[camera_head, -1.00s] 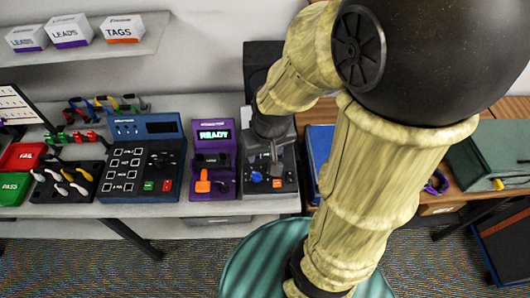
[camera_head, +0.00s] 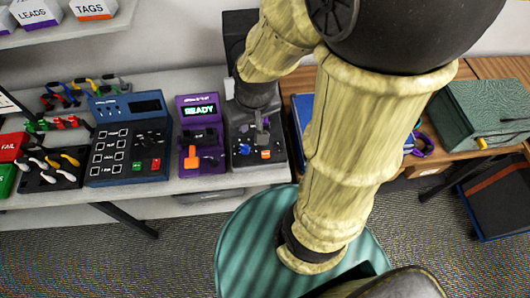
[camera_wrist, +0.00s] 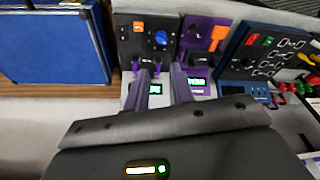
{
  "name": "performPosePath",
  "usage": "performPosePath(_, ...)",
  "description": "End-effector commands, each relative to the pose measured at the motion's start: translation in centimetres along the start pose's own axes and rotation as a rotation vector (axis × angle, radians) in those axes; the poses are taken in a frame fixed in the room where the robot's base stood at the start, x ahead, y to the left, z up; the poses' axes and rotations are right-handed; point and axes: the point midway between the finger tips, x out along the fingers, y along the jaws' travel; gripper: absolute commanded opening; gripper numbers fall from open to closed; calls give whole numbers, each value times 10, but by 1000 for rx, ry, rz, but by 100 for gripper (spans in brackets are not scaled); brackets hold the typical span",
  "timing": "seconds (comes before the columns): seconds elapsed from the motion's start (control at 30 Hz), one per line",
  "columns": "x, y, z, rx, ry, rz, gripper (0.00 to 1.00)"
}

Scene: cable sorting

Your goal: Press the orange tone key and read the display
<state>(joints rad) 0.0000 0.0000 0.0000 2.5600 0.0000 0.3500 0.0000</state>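The orange tone key (camera_head: 266,154) is a small square key on the dark grey unit (camera_head: 240,161), beside a blue knob (camera_head: 244,149). In the wrist view the key (camera_wrist: 138,27) appears beyond my fingertips, left of the blue knob (camera_wrist: 161,37). The unit's small green display (camera_wrist: 154,89) shows partly between my fingers, too small to read. My gripper (camera_head: 262,128) is over this unit, behind the key in the head view. In the wrist view my gripper (camera_wrist: 160,68) has its fingers apart with nothing between them. I cannot tell whether it touches the unit.
A purple unit (camera_head: 217,166) with a READY display (camera_head: 199,111) and an orange lever (camera_head: 191,160) stands close on the left. A blue keypad unit (camera_head: 100,172) is further left. A blue panel (camera_head: 302,112) stands right of the dark unit. My arm covers much of the right side.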

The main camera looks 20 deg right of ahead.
Motion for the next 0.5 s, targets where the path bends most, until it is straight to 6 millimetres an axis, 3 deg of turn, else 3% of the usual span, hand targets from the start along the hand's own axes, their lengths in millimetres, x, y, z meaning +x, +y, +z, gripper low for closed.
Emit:
performPosePath(0.03, 0, 0, 0, 0, 0, 0, 14)
performPosePath(0.1, 0, 0, 0, 0, 0, 0, 0)
performPosePath(0.5, 0, 0, 0, 0, 0, 0, 0)
